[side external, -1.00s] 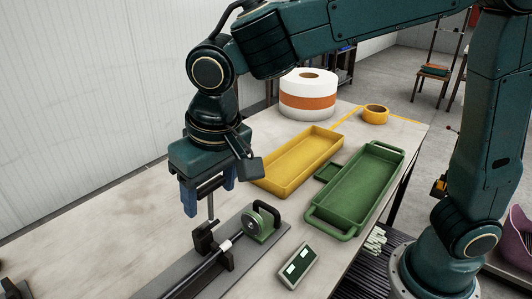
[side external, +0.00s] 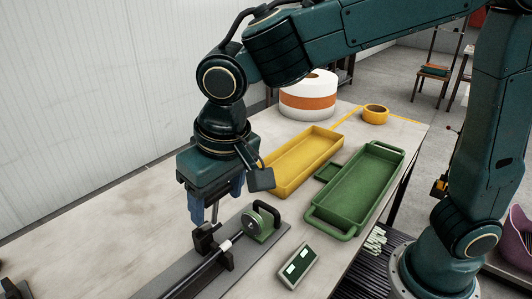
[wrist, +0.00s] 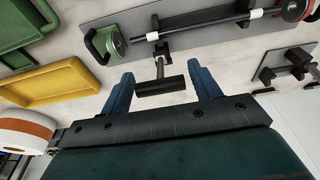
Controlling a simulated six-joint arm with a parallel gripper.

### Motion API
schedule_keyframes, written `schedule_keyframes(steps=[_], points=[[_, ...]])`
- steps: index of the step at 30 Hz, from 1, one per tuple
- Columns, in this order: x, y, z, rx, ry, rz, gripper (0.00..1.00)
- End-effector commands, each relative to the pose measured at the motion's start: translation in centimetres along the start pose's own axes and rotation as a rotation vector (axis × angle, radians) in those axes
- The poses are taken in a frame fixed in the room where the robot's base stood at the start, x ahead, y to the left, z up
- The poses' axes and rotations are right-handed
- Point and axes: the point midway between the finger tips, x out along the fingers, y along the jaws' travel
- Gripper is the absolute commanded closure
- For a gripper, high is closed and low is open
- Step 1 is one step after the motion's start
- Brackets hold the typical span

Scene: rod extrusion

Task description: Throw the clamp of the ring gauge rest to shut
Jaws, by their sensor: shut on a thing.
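The ring gauge rest is a grey plate (side external: 258,262) with dark blocks and a black rod lying along it. Its clamp (side external: 207,238) is a dark block with a lever standing upright. In the wrist view the lever ends in a black T-shaped crossbar (wrist: 160,87). My gripper (side external: 216,209) is above the clamp, fingers down. A green ring gauge with a dark handle (side external: 262,222) stands at the rest's far end. The fingers partly hide the lever in the side view.
A yellow tray (side external: 292,180) and a green tray (side external: 373,172) lie behind and right. A small green-and-white box (side external: 298,268) is right of the rest. A white-and-orange roll (side external: 308,104) and yellow tape (side external: 375,112) stand farther back. The table at left is largely clear.

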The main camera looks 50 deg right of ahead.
Motion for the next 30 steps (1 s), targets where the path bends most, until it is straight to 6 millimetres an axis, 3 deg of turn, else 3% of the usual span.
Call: schedule_keyframes(steps=[30], points=[[0.7, 0.1, 1.6, -0.005, -0.010, 0.006, 0.74]])
